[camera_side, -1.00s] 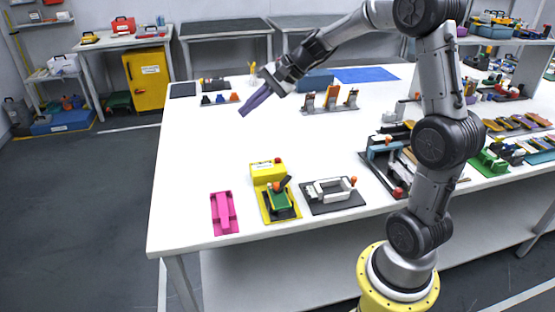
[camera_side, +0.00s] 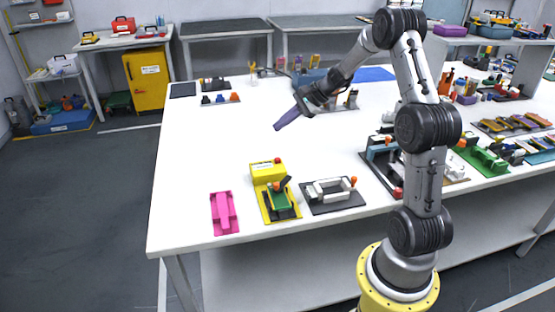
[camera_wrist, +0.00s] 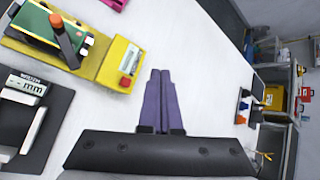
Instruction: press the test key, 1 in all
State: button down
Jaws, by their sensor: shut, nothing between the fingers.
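A yellow tester box (camera_side: 263,174) stands near the front of the white table, with a red key (camera_side: 278,160) on its back right corner. The red key also shows in the wrist view (camera_wrist: 126,81). A green cell holder with a dark lever (camera_side: 281,200) sits on the yellow base in front of the box. My gripper (camera_side: 277,127) has purple fingers. It is above the table, behind the yellow box and apart from it. In the wrist view the fingers (camera_wrist: 160,72) are together with nothing between them, to the right of the red key.
A magenta tray (camera_side: 224,213) lies left of the tester. A dark fixture with white blocks (camera_side: 332,192) lies right of it and shows a small display (camera_wrist: 27,85) in the wrist view. The table between the tester and the back row is clear.

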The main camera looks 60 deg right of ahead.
aim_at(281, 162)
jog(key=shift+f, duration=4.4)
jog(key=shift+f, duration=0.15)
jog(key=shift+f, duration=0.25)
jog(key=shift+f, duration=0.55)
jog(key=shift+r, duration=0.95)
notch_tip(281, 162, up, 5)
jog(key=shift+r, duration=0.1)
